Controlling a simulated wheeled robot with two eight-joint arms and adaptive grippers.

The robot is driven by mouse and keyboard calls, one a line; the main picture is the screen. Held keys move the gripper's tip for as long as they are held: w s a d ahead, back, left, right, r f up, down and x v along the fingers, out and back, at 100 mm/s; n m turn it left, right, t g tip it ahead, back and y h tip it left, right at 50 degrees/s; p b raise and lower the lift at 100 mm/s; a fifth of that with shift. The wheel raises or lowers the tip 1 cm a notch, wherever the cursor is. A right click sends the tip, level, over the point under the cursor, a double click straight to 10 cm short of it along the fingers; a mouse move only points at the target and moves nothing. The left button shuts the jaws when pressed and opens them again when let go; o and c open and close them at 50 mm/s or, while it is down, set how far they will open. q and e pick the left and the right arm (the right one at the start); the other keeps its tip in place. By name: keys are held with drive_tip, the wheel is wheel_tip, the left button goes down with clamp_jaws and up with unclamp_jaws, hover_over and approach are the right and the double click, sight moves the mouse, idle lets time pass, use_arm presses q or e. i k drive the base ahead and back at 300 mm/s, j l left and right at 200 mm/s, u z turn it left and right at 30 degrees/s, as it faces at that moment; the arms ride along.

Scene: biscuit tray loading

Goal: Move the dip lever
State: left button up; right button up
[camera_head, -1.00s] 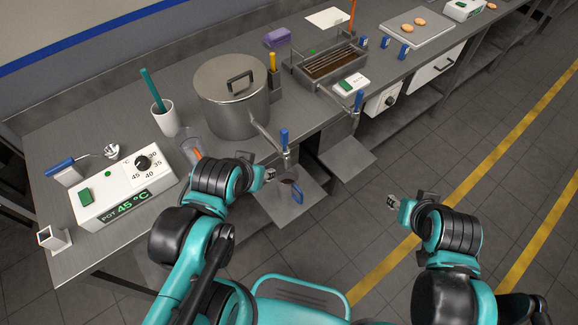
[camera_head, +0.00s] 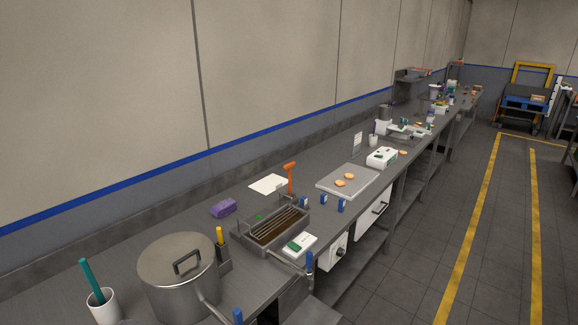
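An upright lever with an orange handle (camera_head: 290,178) stands at the back right corner of a metal dip basin (camera_head: 262,243) in the camera_head view. The basin holds brown liquid under a wire rack. A blue-handled tap (camera_head: 309,262) sticks out at the basin's front right. Which of these is the dip lever is not marked. Neither of my grippers shows in this view.
A lidded pot (camera_head: 160,262) stands left of the basin. The floor aisle (camera_head: 420,240) on the right is clear.

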sight(288, 166)
drive_tip(key=i+l, duration=0.15)
drive_tip(key=l, duration=0.25)
drive_tip(key=i+l, duration=0.1)
drive_tip(key=l, duration=0.25)
drive_tip(key=i+l, duration=0.15)
drive_tip(key=l, duration=0.25)
drive_tip(key=i+l, duration=0.1)
drive_tip(key=l, duration=0.3)
drive_tip(key=i+l, duration=0.15)
drive_tip(key=l, duration=0.2)
